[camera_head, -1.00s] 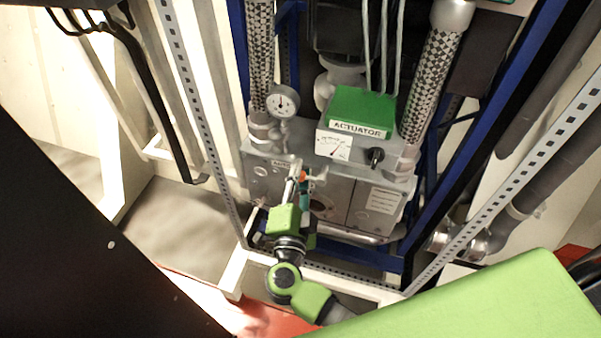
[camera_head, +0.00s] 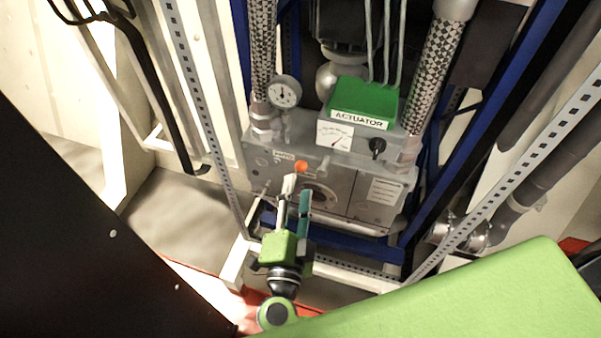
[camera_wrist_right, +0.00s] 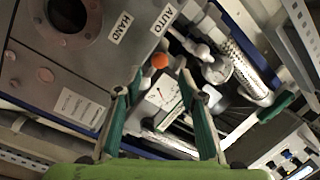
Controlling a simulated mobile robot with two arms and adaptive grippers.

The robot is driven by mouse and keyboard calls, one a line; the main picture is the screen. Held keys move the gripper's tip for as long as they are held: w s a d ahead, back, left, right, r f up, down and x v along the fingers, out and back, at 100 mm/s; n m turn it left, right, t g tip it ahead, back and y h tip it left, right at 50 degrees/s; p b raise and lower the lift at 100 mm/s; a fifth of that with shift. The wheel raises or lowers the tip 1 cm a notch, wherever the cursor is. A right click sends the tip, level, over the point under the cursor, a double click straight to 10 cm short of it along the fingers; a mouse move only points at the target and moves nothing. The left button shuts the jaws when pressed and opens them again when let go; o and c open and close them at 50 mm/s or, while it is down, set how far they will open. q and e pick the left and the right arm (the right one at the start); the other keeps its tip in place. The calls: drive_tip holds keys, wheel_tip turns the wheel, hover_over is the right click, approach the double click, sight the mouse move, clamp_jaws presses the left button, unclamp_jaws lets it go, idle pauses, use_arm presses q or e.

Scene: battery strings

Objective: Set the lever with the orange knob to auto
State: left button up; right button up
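The orange knob (camera_head: 301,167) sits at the front of the grey actuator box (camera_head: 350,185), right of the AUTO label (camera_head: 283,155). In the right wrist view the knob (camera_wrist_right: 160,61) appears below the AUTO label (camera_wrist_right: 162,18), with the HAND label (camera_wrist_right: 121,27) to the left. The lever's shaft is hard to make out. My right gripper (camera_head: 297,187) is just below the knob in the head view. In the wrist view its fingers (camera_wrist_right: 160,77) are spread and empty, with the knob showing beyond and between the tips. My left gripper is not in view.
A green actuator cover (camera_head: 365,100), a black switch (camera_head: 377,148) and a round gauge (camera_head: 284,92) are above the box. Braided hoses (camera_head: 437,75) rise at both sides. Perforated metal posts (camera_head: 200,110) and a blue frame (camera_head: 345,245) bound the space.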

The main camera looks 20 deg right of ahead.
drive_tip(key=v, duration=0.4)
idle(0.5)
